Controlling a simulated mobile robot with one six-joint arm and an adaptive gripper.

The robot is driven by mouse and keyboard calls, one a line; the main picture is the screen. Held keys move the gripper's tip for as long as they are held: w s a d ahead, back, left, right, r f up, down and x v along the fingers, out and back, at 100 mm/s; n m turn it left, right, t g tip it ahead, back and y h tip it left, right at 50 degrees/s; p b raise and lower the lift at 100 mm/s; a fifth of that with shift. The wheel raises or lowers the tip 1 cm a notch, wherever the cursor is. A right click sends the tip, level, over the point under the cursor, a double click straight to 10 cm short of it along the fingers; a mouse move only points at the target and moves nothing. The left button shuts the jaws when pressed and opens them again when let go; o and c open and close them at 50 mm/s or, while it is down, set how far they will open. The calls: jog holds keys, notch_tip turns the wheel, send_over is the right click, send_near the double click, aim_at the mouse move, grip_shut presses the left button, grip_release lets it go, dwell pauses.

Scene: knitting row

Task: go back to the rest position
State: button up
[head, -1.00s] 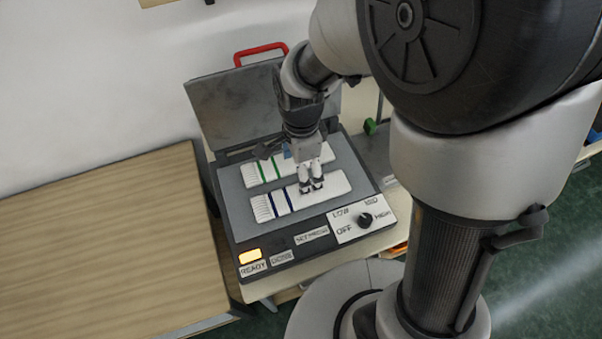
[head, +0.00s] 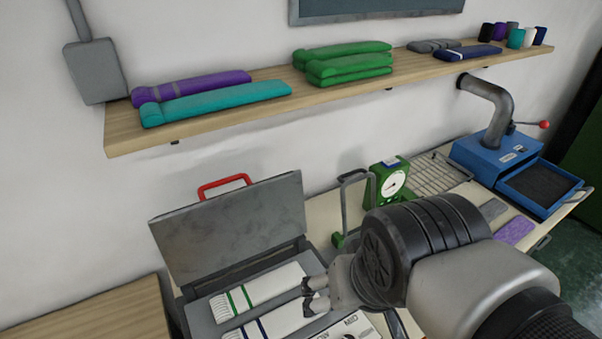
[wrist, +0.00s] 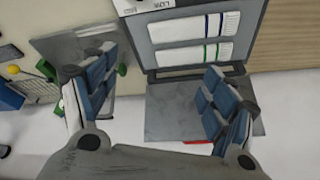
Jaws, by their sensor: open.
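My gripper (head: 308,297) is in front of the open press, its fingertips overlapping the right ends of the scarves in the head view. In the wrist view my gripper (wrist: 157,90) has its fingers wide apart with nothing between them. The press has its grey lid (head: 235,225) raised, with a red handle (head: 224,186). A white scarf with green stripes (head: 262,287) and a white scarf with navy stripes (head: 285,317) lie flat on its bed. Both scarves also show in the wrist view. My arm and the frame edge hide the front of the press.
A wall shelf (head: 200,121) above holds folded purple, teal, green, grey and navy knits. Right of the press stand a green dial scale (head: 390,185), a wire rack (head: 432,175) and a blue machine (head: 500,160). A wooden table (head: 100,315) is at lower left.

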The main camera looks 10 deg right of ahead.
jog(key=shift+s+d+r+n, duration=0.15)
jog(key=shift+s+d+n, duration=0.05)
jog(key=shift+s+n, duration=0.2)
jog(key=shift+s+d+r+n, duration=0.1)
jog(key=shift+s+d+n, duration=0.05)
jog(key=shift+s+n, duration=0.25)
